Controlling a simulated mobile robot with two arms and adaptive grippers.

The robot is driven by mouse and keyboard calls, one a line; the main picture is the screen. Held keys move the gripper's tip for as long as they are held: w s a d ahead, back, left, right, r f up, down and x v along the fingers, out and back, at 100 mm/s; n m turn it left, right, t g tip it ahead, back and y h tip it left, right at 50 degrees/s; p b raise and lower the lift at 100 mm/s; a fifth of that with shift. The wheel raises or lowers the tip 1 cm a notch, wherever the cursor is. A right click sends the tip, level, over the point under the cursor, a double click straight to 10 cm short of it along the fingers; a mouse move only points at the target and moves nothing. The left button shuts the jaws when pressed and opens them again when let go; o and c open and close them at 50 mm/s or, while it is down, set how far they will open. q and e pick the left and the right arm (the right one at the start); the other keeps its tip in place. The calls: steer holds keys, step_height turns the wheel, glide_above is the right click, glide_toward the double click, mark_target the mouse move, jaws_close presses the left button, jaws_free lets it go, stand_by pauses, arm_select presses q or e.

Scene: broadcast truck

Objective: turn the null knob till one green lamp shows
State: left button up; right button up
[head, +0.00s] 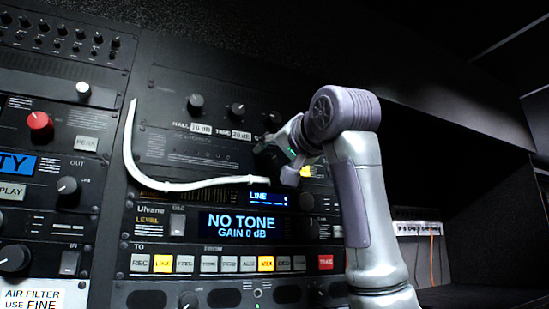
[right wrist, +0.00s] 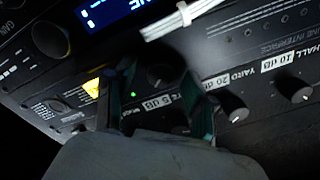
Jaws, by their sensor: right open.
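My right gripper (head: 277,160) is at the rack's upper panel, right of the labelled level knobs. In the right wrist view it (right wrist: 150,95) is open, its two fingers either side of a dark round knob (right wrist: 162,74). Whether the fingers touch this knob is unclear. No null label is readable, so I cannot confirm it is the null knob. A small green lamp (right wrist: 134,93) glows beside the knob in the right wrist view; the fingers may hide other lamps. In the head view my gripper covers this area. My left gripper is not in view.
A white cable (head: 128,150) hangs across the rack and runs close to my right gripper. Level knobs (right wrist: 232,106) sit near one finger. Below, a display (head: 241,224) reads NO TONE, GAIN 0 dB. A dark open bay (head: 470,220) lies right of my arm.

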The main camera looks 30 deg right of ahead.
steer(key=s, duration=1.2)
steer(key=shift+a+f, duration=0.15)
steer(key=shift+a, duration=0.05)
